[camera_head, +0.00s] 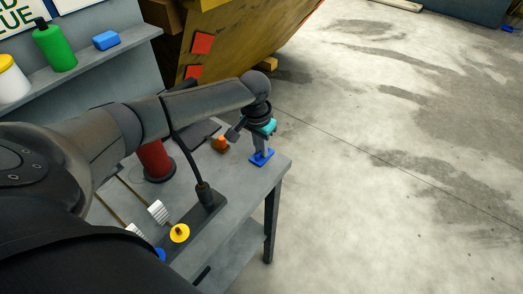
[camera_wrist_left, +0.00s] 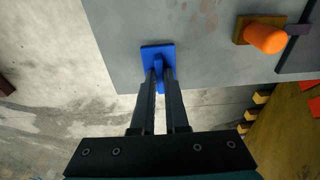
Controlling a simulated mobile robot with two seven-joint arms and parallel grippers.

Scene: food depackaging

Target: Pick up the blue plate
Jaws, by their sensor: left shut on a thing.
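The blue plate (camera_head: 261,158) is at the far right corner of the grey table, close to the edge. It has a square base and a narrow raised blue part in its middle. My left gripper (camera_head: 260,149) points down at it from above. In the left wrist view the plate (camera_wrist_left: 154,48) is just past the fingertips, and my left gripper (camera_wrist_left: 159,77) is shut on its raised part. I cannot tell whether the plate touches the table. My right gripper is not in view.
An orange knob on a brown base (camera_head: 221,144) stands left of the plate. The grey table (camera_head: 232,196) also holds a red cylinder (camera_head: 155,160), white brushes (camera_head: 158,211) and a yellow knob (camera_head: 180,233). Open concrete floor (camera_head: 400,150) lies right of the table.

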